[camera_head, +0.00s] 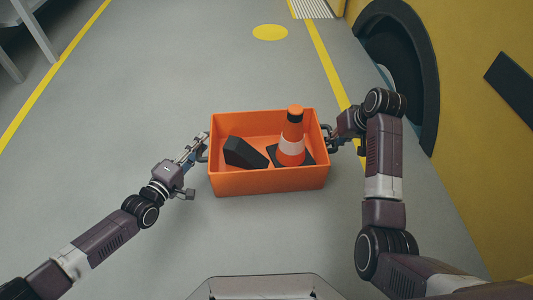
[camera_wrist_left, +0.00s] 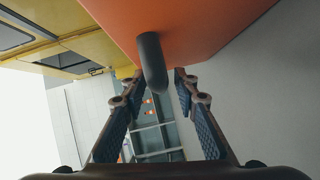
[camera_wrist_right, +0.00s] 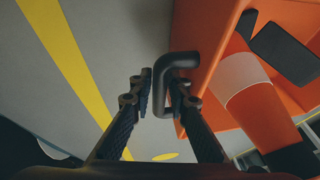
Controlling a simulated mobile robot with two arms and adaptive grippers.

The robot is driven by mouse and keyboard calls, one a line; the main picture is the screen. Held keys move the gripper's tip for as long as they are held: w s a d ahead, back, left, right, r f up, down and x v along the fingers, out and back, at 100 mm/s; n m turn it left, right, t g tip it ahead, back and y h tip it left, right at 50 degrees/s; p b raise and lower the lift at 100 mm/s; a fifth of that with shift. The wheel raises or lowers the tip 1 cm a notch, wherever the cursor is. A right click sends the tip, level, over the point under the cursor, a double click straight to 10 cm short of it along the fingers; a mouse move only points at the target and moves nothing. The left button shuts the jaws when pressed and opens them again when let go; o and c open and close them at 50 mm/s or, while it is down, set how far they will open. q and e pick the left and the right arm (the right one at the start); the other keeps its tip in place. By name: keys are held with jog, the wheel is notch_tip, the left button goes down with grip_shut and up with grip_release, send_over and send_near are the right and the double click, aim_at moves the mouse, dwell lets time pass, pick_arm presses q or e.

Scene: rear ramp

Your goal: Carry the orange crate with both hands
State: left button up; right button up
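The orange crate (camera_head: 268,183) is in the middle of the head view, open at the top. A dark wedge-shaped block (camera_head: 245,153) and an orange-and-white cone (camera_head: 291,140) with a dark base are inside. My left gripper (camera_head: 200,148) is at the crate's left side. In the left wrist view its fingers are apart, with the dark left handle (camera_wrist_left: 152,62) in the gap near the fingertips. My right gripper (camera_head: 332,138) is at the right side. In the right wrist view its fingers are apart, on either side of the dark right handle (camera_wrist_right: 163,85).
A yellow wall or vehicle side (camera_head: 465,100) with a dark wheel arch (camera_head: 425,75) stands close on the right. A yellow line (camera_head: 330,65) and a yellow disc (camera_head: 270,32) mark the grey floor. The floor left of the crate is clear.

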pick_arm(q)
grip_shut()
pick_arm(e)
grip_shut()
pick_arm(q)
jog(key=shift+w+r, duration=0.1)
jog(key=shift+r, duration=0.25)
pick_arm(e)
jog(key=shift+w+r, duration=0.1)
jog(key=shift+r, duration=0.1)
